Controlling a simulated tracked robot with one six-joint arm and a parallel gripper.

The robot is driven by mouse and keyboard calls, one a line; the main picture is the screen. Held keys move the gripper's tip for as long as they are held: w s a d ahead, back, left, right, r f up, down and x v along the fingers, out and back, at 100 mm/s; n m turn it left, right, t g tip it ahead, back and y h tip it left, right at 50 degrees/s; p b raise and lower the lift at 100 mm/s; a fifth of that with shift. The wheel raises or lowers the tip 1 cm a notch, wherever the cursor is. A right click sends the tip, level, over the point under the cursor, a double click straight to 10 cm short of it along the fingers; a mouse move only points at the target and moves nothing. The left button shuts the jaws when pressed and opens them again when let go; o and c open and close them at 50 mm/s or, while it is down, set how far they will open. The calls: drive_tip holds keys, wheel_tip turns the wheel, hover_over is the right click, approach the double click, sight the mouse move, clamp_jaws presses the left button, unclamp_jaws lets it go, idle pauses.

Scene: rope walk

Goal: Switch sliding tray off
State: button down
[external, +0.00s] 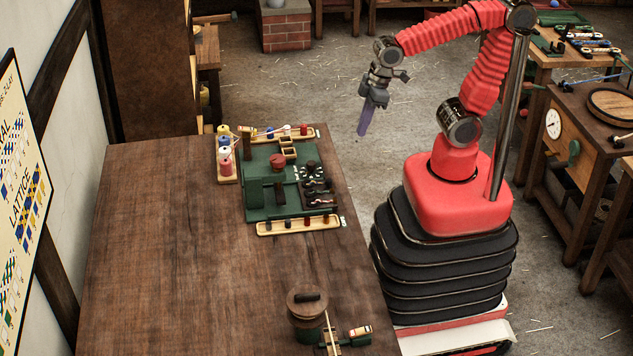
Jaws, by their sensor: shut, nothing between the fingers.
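A green machine (255,187) stands on the wooden table, with several small dark and red parts on its top. A narrow pale tray (265,228) with several small dark and red items lies along its near edge. A similar pale tray (262,136) lies along its far edge. I cannot tell which part is the sliding tray or its switch; neither is clearly marked at this size. My gripper (363,131) is shut and empty. It points down, in the air to the right of the table, apart from the machine.
The wooden table (175,240) is bare on its left and middle. A lidded round pot (307,316) and small pieces stand at its near edge. White and red spools (226,160) stand left of the machine. Cluttered benches (590,105) stand behind my arm at right.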

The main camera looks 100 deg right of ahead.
sight(317, 191)
drive_tip(key=w+a+f+n+g, duration=0.1)
drive_tip(key=w+f+n+g, duration=0.2)
drive_tip(key=n, duration=1.2)
drive_tip(key=w+a+f+n+g+y, duration=0.1)
drive_tip(key=w+f+n+g, duration=0.2)
drive_tip(key=n, duration=1.2)
drive_tip(key=shift+w+f+y, duration=0.3)
drive_tip(key=shift+w+f, duration=0.05)
drive_tip(key=shift+w, duration=0.85)
drive_tip(key=shift+a+f, duration=0.1)
drive_tip(key=shift+a, duration=0.05)
drive_tip(key=x, duration=0.9)
drive_tip(key=shift+s+f, duration=0.3)
drive_tip(key=shift+s, duration=0.05)
drive_tip(key=shift+w+d, duration=0.3)
drive_tip(key=shift+w, duration=0.3)
drive_tip(key=shift+w+d, duration=0.3)
drive_tip(key=shift+w, duration=0.3)
drive_tip(key=shift+w+d, duration=0.3)
drive_tip(key=shift+w, duration=0.3)
